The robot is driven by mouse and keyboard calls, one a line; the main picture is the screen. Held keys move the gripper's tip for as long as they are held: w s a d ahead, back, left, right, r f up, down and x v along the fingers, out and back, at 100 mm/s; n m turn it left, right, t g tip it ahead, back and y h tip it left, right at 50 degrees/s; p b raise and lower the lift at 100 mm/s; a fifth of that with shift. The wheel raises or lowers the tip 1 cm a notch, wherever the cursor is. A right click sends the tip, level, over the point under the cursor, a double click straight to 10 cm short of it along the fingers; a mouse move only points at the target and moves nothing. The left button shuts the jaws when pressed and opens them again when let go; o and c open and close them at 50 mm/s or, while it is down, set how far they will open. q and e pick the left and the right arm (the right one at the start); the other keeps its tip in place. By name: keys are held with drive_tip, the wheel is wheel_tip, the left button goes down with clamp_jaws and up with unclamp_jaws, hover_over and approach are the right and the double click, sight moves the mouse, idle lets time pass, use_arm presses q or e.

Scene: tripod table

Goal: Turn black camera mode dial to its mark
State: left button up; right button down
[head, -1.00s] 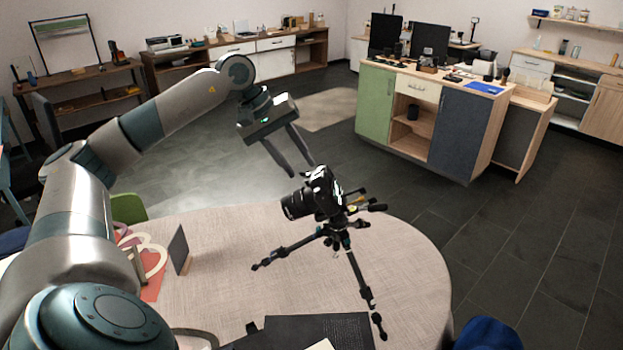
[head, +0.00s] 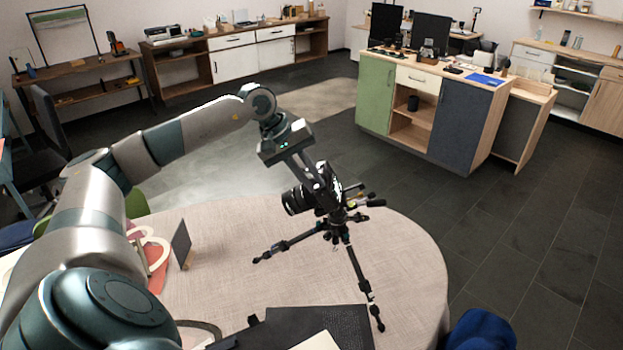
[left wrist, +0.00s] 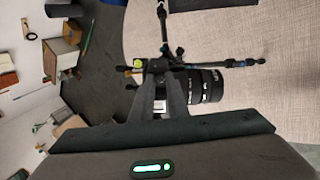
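The black camera (head: 326,193) sits on a small tripod (head: 345,240) on the round table, its lens (head: 297,200) toward the left. My left gripper (head: 308,172) comes down from above with its fingers at the camera's top. In the left wrist view, the two fingers (left wrist: 158,85) stand apart, with part of the camera body between them and the lens (left wrist: 208,86) to the right. The gripper looks open; whether a finger touches the camera is unclear. The mode dial and its mark cannot be made out. My right gripper is not in view.
The round table (head: 230,240) has bare cloth around the tripod legs. A small dark upright panel (head: 181,244) stands to the left. A black flat item (head: 335,325) lies at the front edge. A cabinet island (head: 430,110) stands beyond, across the floor.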

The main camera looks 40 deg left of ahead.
use_arm(q)
clamp_jaws()
drive_tip(key=shift+f+n+b, duration=0.15)
drive_tip(key=shift+n+b, duration=0.35)
drive_tip(key=shift+b, duration=0.05)
drive_tip(key=shift+n+b, duration=0.55)
drive_tip(key=shift+n, duration=0.55)
drive_tip(key=o, duration=0.7)
unclamp_jaws()
drive_tip(key=shift+r, duration=0.2)
